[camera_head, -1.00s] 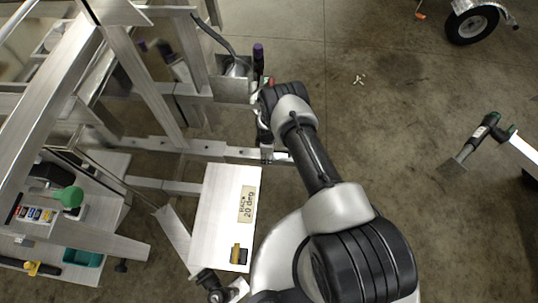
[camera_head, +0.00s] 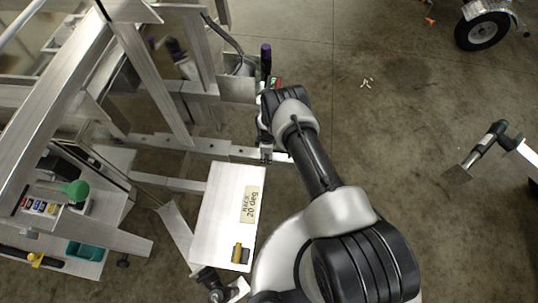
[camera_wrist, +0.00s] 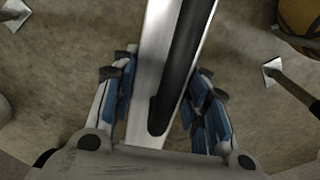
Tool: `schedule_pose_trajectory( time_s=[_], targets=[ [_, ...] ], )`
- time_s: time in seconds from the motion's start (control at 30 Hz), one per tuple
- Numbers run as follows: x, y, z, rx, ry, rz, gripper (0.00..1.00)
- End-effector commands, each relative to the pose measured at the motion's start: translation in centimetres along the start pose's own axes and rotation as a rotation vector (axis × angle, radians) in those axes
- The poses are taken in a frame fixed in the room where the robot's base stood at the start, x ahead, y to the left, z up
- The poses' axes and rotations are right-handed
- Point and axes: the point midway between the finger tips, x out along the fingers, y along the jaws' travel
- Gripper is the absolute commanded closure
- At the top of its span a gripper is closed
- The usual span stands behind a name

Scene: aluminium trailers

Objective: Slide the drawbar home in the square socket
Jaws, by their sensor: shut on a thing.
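The drawbar (camera_head: 283,157) is a bare aluminium bar at the centre of the head view, its right end just past my gripper (camera_head: 266,156). My gripper is shut on it. In the wrist view the drawbar (camera_wrist: 148,105) runs between the blue-padded fingers of my gripper (camera_wrist: 162,90), with a black strip along it. To the left, in line with the drawbar, a pale metal member with holes (camera_head: 215,148) runs toward the trailer frame (camera_head: 155,85). The square socket's mouth, and how deep the bar sits, cannot be made out.
A pale panel labelled "RACK 20 deg" (camera_head: 225,215) lies close below the drawbar. A bracket plate with a purple-topped post (camera_head: 265,55) stands above it. A bench with tools (camera_head: 50,215) is at lower left.

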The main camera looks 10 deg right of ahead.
Motion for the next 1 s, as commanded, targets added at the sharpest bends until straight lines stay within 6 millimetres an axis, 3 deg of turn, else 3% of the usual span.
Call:
schedule_pose_trajectory(
  time_s=[1.0],
  targets=[
    [-0.2,0.2,-2.2,-0.001,0.002,0.003,1.0]
  ],
)
